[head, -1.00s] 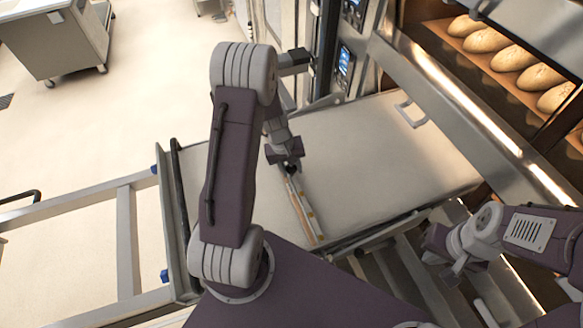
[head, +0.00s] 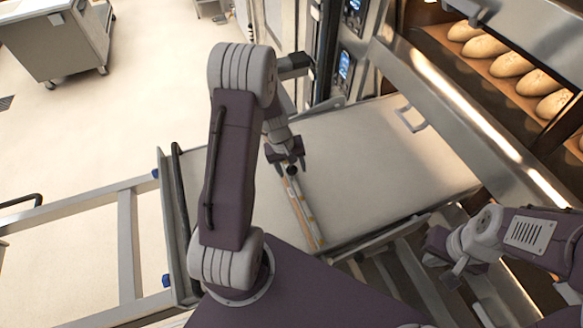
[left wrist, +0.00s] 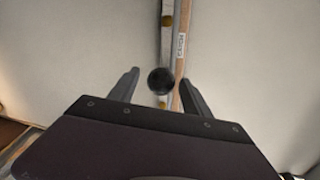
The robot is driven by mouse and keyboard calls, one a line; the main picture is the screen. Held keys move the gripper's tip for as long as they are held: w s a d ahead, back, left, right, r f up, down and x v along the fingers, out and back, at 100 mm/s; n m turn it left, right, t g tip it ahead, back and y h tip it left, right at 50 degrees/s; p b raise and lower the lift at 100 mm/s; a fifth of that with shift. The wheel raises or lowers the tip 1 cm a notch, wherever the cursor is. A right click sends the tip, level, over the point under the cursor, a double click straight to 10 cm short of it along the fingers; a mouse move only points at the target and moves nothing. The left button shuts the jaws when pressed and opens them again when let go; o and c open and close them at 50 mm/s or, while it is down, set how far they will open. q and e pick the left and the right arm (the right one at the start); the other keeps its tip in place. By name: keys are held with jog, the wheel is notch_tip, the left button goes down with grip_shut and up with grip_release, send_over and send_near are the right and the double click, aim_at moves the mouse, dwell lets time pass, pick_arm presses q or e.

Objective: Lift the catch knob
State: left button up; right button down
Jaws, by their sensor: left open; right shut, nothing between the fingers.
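The catch knob is a small black ball (left wrist: 161,81) on a metal strip in the left wrist view. In the head view the knob (head: 291,171) shows at the far end of the strip (head: 303,215). My left gripper (left wrist: 158,92) is open, with one finger on each side of the knob. I cannot tell whether either finger touches it. In the head view my left gripper (head: 286,165) is over the knob end of the strip. My right gripper (head: 450,274) is shut and empty at the lower right, away from the knob.
The strip lies across a pale flat loader surface (head: 380,160). An oven deck with several loaves (head: 510,65) is at the upper right. A metal handle (head: 410,118) stands near the oven front. A metal frame (head: 125,235) is at the left. Open floor lies at the upper left.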

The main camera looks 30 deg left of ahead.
pick_arm(q)
jog(key=r, duration=0.3)
jog(key=a+r+b, duration=0.1)
jog(key=r, duration=0.1)
jog(key=s+r, duration=0.1)
jog(key=r, duration=0.2)
jog(key=shift+s+a+r, duration=0.1)
jog(key=shift+a+r, duration=0.1)
jog(key=shift+r, duration=0.25)
